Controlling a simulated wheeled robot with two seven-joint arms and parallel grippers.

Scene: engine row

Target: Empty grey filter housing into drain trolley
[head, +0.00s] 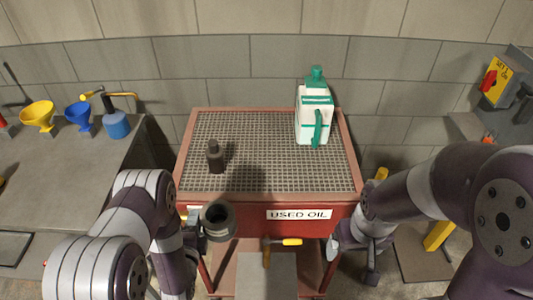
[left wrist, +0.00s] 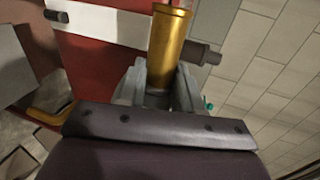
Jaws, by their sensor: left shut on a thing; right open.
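The grey filter housing (head: 218,220) is a dark grey, open-mouthed cylinder at the front left of the drain trolley. My left gripper (head: 205,234) is shut on it, and its mouth shows toward the head camera. In the left wrist view, a brass-coloured cylinder (left wrist: 169,45) stands out between the jaws (left wrist: 158,90); its contents are hidden. The red drain trolley (head: 345,212), marked USED OIL, has a grate top, with the housing near its front edge. Its red body also shows in the left wrist view (left wrist: 100,55). My right gripper (head: 369,262) is open and empty at the trolley's front right.
A dark bottle-like part (head: 216,157) stands on the grate's left side. A white and green jug (head: 314,112) stands at the back right. A bench with funnels (head: 38,116) is left. The grate's middle is clear.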

